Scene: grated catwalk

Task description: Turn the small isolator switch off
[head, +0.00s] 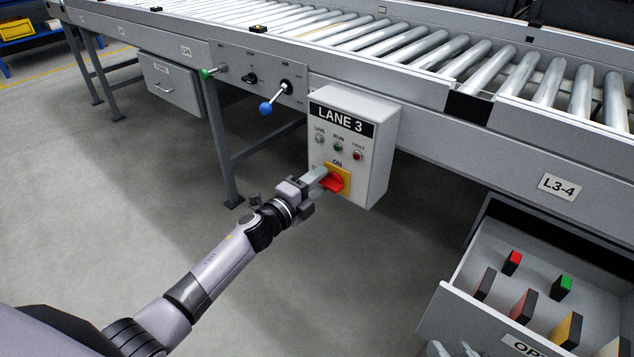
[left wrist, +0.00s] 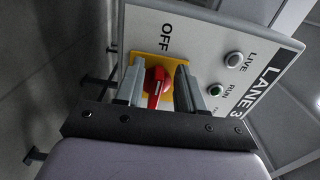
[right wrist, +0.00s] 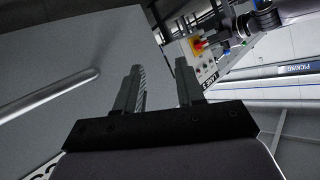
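The small isolator switch has a red knob (head: 332,182) on a yellow plate (head: 345,172), low on the front of the grey LANE 3 box (head: 377,130). ON is printed above the plate in the head view. In the left wrist view the red knob (left wrist: 155,88) sits on the yellow plate, and OFF (left wrist: 167,40) shows beside it. My left gripper (head: 322,180) is at the switch, its fingers open on either side of the knob, with gaps visible. It partly hides the plate. My right gripper (right wrist: 158,85) is open and empty, with only its fingertips at the bottom of the head view.
LIVE, RUN and FAULT lamps (head: 338,147) sit above the switch. A blue-knobbed lever (head: 266,108) and a green knob (head: 206,73) are to the left on the conveyor frame. An open drawer (head: 452,300) with several coloured blocks is at lower right, near my right gripper.

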